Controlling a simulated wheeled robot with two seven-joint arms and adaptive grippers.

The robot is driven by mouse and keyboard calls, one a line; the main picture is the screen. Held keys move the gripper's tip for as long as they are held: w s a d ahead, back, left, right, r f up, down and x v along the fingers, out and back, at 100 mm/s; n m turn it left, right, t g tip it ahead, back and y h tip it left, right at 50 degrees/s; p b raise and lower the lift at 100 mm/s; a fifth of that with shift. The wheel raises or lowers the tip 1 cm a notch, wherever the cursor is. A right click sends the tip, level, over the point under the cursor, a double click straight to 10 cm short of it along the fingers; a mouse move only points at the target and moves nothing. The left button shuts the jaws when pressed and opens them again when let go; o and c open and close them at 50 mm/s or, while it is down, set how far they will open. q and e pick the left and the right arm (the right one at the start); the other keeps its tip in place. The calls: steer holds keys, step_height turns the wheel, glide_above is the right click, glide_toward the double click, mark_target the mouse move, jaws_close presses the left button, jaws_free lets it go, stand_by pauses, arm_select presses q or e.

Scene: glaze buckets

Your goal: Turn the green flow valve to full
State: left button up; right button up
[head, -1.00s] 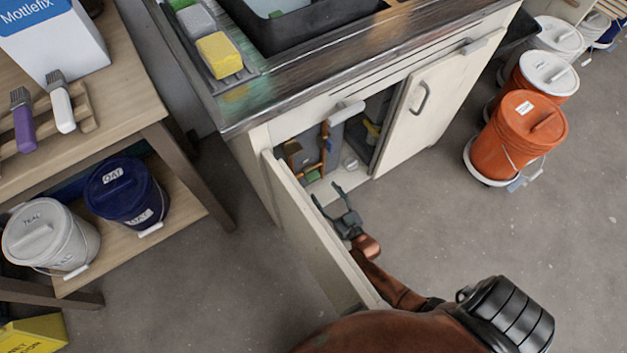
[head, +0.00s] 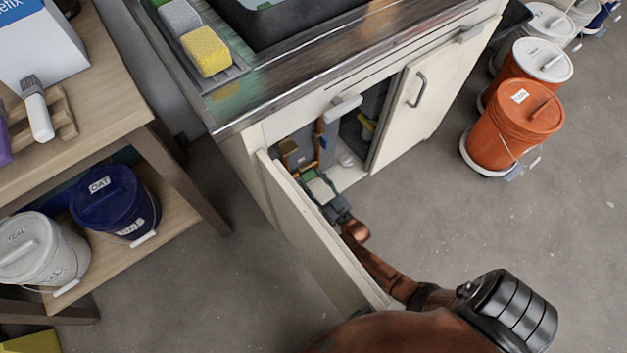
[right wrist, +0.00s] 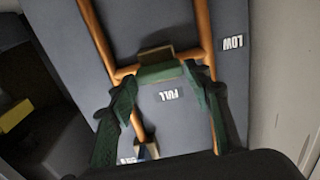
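The green flow valve (right wrist: 160,73) shows in the right wrist view as a short green handle on a copper pipe, in front of a grey panel. A FULL label (right wrist: 169,95) and a LOW label (right wrist: 233,42) are on the panel, both upside down in this view. My right gripper (right wrist: 161,78) is open, its fingertips on either side of the green handle; I cannot tell whether they touch it. In the head view my right gripper (head: 318,178) reaches into the open cabinet (head: 255,133) and hides the valve. My left gripper is not in view.
The open cabinet door (head: 310,230) stands close beside my right arm. The other door (head: 425,95) is shut. Orange buckets (head: 515,130) stand on the floor at right.

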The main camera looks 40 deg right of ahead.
steer(key=c, duration=0.7)
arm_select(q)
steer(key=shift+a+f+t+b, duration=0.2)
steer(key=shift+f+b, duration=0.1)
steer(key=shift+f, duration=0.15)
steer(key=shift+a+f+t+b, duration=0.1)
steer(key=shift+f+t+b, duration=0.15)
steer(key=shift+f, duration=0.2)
arm_select(e)
steer(key=m, duration=1.8)
steer(key=shift+s+d+f, duration=0.1)
steer(key=shift+d+f, duration=0.2)
steer(key=shift+f, duration=0.05)
